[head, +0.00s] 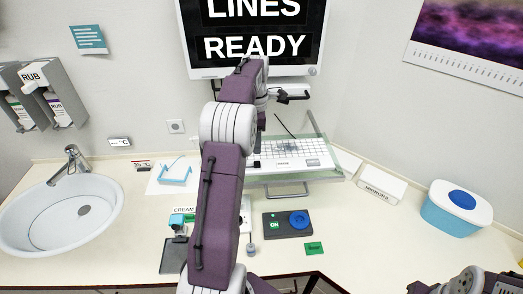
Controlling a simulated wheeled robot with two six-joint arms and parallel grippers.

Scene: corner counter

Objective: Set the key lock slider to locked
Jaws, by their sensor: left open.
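My left arm rises through the middle of the head view. Its gripper (293,97) is open and empty, just under the monitor's lower edge and above the keyboard. I cannot make out a key lock slider or its setting. A dark control box (275,233) on the counter has a green ON mark and a blue knob (299,219). My left arm passes to the left of this box and hides part of the counter. Part of my right arm shows at the lower right, but its fingertips are not visible.
A monitor (314,72) reads LINES READY. A white keyboard (300,150) lies on a glassy shelf. A sink (30,215) is at left, and a white-blue tub (450,222) at right. A green tag (314,248) lies near the front edge. Counter between box and tub is clear.

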